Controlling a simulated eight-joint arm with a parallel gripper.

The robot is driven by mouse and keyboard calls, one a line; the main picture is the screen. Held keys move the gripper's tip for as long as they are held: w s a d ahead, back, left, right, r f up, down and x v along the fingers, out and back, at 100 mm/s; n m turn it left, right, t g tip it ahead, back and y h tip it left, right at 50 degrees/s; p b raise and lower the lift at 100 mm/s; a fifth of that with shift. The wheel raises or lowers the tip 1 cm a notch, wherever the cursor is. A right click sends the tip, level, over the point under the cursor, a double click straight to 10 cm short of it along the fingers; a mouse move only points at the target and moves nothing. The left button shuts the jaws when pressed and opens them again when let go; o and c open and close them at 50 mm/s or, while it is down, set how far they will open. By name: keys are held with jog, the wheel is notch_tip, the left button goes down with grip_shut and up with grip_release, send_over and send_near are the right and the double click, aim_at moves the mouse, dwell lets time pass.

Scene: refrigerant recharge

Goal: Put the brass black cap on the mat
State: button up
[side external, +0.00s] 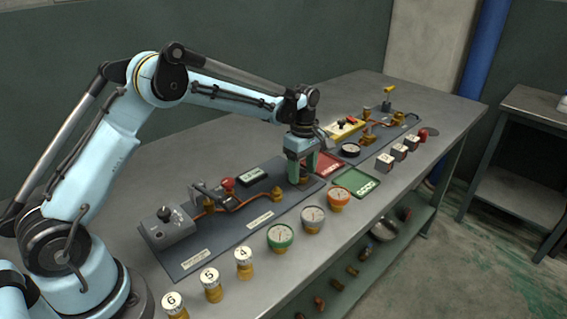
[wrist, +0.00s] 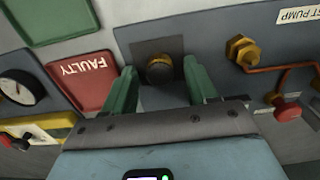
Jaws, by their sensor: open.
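A brass cap with a dark top (wrist: 160,70) sits on a dark square patch (wrist: 143,48), possibly the mat, on the grey board; it lies between my gripper's fingertips in the wrist view. My gripper (wrist: 159,66) is open, with one green finger on each side of the cap. I cannot tell whether either finger touches it. In the side view my gripper (side external: 301,170) points down at the board's right end, with some brass (side external: 304,180) showing at its fingers, which hide most of the cap.
A red FAULTY tray (side external: 327,159) and a green tray (side external: 357,181) lie just right of my gripper. Orange, grey and green gauges (side external: 282,236) and numbered brass-based caps (side external: 212,276) line the front edge. A brass fitting (wrist: 241,48) stands on the board nearby.

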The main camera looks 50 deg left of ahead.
aim_at(303, 171)
jog(key=s+d+r+m+t, duration=0.1)
jog(key=s+r+m, duration=0.1)
jog(key=r, duration=0.6)
jog(key=s+r+m+t, duration=0.1)
jog(key=s+r+m, duration=0.15)
jog(key=r, duration=0.55)
jog(key=s+d+f+m+t, duration=0.1)
jog(key=s+f+m+t, duration=0.1)
jog(key=s+m, duration=0.4)
jog(key=s+d+f+m+t, duration=0.1)
jog(key=s+f+m+t, duration=0.1)
jog(key=s+m, duration=0.5)
jog(key=s+t, duration=0.1)
jog(key=s, duration=0.4)
jog(key=shift+d+f, duration=0.15)
jog(key=shift+d, duration=0.1)
